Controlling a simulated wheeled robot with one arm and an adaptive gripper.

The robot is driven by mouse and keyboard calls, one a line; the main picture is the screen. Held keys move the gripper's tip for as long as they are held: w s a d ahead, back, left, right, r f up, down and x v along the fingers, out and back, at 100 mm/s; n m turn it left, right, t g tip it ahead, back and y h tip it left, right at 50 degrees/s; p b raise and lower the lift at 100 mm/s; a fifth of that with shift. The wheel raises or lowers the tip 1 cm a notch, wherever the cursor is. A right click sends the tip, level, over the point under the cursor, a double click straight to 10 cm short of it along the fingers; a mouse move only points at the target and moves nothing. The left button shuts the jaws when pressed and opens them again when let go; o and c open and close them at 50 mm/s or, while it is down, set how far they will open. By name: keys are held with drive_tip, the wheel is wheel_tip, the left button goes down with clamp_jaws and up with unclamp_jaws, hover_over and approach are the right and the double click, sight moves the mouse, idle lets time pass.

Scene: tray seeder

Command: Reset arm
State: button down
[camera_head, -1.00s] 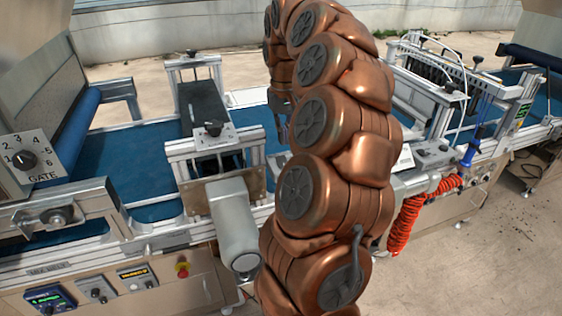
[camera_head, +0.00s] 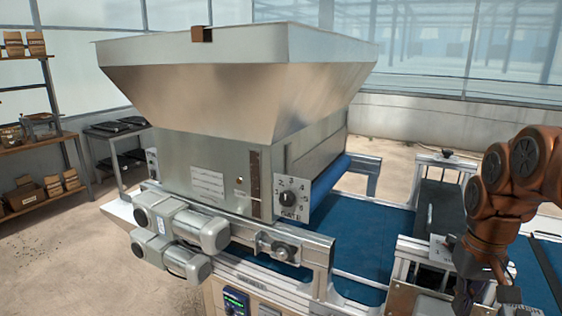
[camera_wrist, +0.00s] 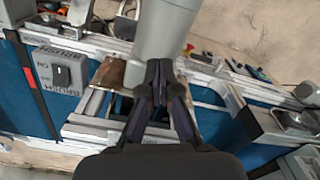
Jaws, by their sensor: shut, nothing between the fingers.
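My gripper (camera_wrist: 158,88) shows in the wrist view with its dark fingers together and nothing between them. The fingertips overlap a grey cylindrical motor housing (camera_wrist: 168,30) in the picture; I cannot tell the gap between them. In the head view my copper-coloured arm is at the right edge, bent down over the seeder line, and partly cut off. The gripper is hard to make out there.
A large metal hopper (camera_head: 240,90) stands over the blue belt (camera_head: 368,232), with a gate dial (camera_head: 288,198) on its side. Grey motors (camera_head: 165,222) jut out at the front. Shelves (camera_head: 35,145) stand at left. A switch box (camera_wrist: 60,72) is left of my fingers.

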drive_tip(key=s+a+f+n, duration=0.1)
drive_tip(key=s+a+f, duration=0.3)
drive_tip(key=s+a, duration=0.3)
drive_tip(key=s+a+f+g, duration=0.1)
drive_tip(key=s+a+f, duration=0.4)
drive_tip(key=s+a, duration=0.3)
drive_tip(key=s, duration=0.4)
drive_tip(key=shift+s+f+n+g, duration=0.15)
drive_tip(key=shift+s+n+g, duration=0.15)
drive_tip(key=shift+n, duration=0.1)
drive_tip(key=shift+a, duration=0.1)
